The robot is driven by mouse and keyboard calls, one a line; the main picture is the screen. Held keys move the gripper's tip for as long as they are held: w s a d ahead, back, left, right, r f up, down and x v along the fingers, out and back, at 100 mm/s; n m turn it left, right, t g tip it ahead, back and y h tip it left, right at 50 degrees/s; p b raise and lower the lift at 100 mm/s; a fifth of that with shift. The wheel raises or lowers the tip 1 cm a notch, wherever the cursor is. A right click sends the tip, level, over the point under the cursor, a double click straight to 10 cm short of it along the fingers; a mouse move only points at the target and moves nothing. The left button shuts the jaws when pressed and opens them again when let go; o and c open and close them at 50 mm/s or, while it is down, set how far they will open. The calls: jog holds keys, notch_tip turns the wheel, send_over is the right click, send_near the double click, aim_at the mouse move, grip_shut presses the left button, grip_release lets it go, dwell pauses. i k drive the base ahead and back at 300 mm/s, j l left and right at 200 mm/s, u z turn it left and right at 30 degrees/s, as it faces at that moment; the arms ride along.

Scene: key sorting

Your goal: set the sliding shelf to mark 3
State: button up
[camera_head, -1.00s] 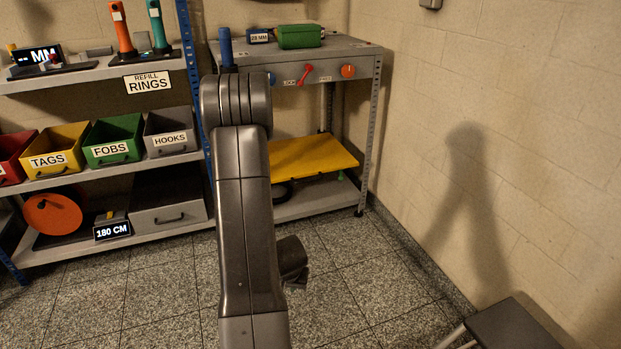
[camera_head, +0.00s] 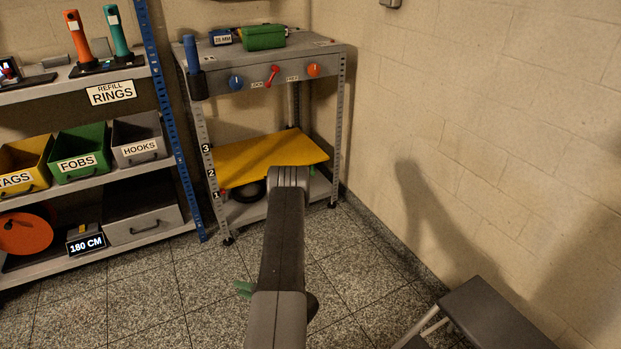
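The yellow sliding shelf (camera_head: 262,157) sits in the lower half of the grey rack. The left post carries mark 3 (camera_head: 206,148), mark 2 (camera_head: 211,172) and mark 1 (camera_head: 216,194), from top to bottom. The shelf's front left corner shows between marks 2 and 1, but its exact setting is hard to tell. My arm rises in front of the rack, its elbow overlapping the shelf's front edge. My gripper is mostly hidden behind the arm; a greenish tip and a dark part show low beside it.
The rack top (camera_head: 325,50) holds a green box (camera_head: 264,37); a blue knob (camera_head: 235,82), red lever (camera_head: 272,76) and orange knob (camera_head: 313,70) are on its front. Shelving with bins stands left. A grey step stool (camera_head: 495,315) is at lower right. Floor between is clear.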

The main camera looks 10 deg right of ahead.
aim_at(239, 163)
jog(key=i+j+z, duration=0.1)
jog(key=i+z, duration=0.3)
jog(key=i+j+z, duration=0.15)
jog(key=z, duration=0.25)
jog(key=i+j+z, duration=0.4)
jog(key=i+j, duration=0.5)
jog(key=j, duration=0.25)
